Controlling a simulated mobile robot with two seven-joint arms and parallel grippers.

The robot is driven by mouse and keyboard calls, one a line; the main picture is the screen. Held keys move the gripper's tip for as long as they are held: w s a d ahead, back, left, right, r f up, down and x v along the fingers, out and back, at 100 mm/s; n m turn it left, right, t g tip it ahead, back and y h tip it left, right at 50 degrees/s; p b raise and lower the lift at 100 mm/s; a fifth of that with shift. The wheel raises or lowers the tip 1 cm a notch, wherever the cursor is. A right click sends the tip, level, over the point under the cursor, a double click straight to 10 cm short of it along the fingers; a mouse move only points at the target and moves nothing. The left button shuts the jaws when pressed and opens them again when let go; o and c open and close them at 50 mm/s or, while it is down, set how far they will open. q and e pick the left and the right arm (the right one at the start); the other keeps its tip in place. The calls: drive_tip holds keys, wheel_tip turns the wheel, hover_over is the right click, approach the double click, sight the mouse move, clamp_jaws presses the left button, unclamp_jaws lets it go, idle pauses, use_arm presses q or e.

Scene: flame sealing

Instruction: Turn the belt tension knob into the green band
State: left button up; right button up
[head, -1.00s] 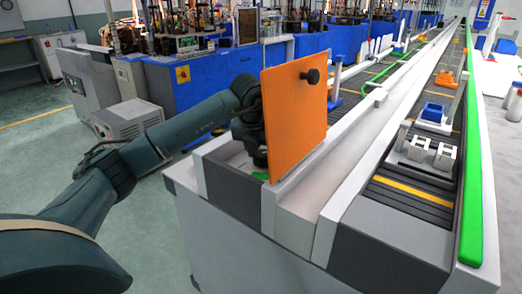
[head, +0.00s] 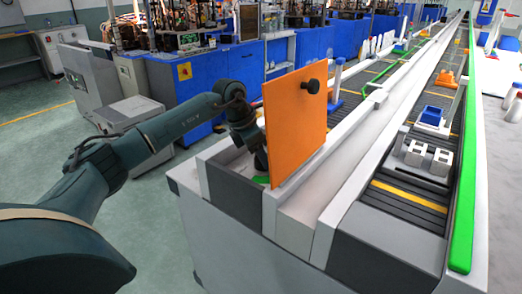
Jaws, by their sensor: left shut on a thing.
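My left gripper (head: 260,160) reaches down behind the orange panel (head: 295,125), at the near end of the left conveyor's frame. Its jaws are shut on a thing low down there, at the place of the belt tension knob. The panel hides most of the fingers and the knob itself. A small piece of the green band (head: 261,180) shows on the grey housing just below the gripper, left of the panel's lower edge. The knob's pointer cannot be seen. The orange panel stands upright with a black round handle (head: 311,86) on its face. My right gripper is out of view.
A conveyor (head: 405,185) with dark slats runs away to the right, carrying grey metal parts (head: 428,157) and a blue-and-white part (head: 432,117). A green rail (head: 465,190) edges it. Blue machines (head: 205,85) stand behind; the floor on the left is open.

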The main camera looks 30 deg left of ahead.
use_arm(q)
drive_tip(key=m, duration=0.2)
drive_tip(key=m+g+h+p, duration=0.1)
drive_tip(key=m, duration=0.2)
drive_tip(key=shift+w+r+m+g, duration=0.1)
drive_tip(key=shift+w+m+g, duration=0.1)
drive_tip(key=shift+m+g, duration=0.1)
drive_tip(key=m+g, duration=0.1)
drive_tip(key=m, duration=0.1)
drive_tip(key=m+g, duration=0.1)
drive_tip(key=m, duration=0.2)
drive_tip(key=shift+w+a+m+h, duration=0.1)
drive_tip(key=shift+m+h, duration=0.2)
drive_tip(key=shift+h, duration=0.1)
drive_tip(key=o, duration=1)
drive_tip(key=p+v, duration=0.1)
drive_tip(key=v, duration=1.2)
drive_tip(key=shift+w, duration=0.15)
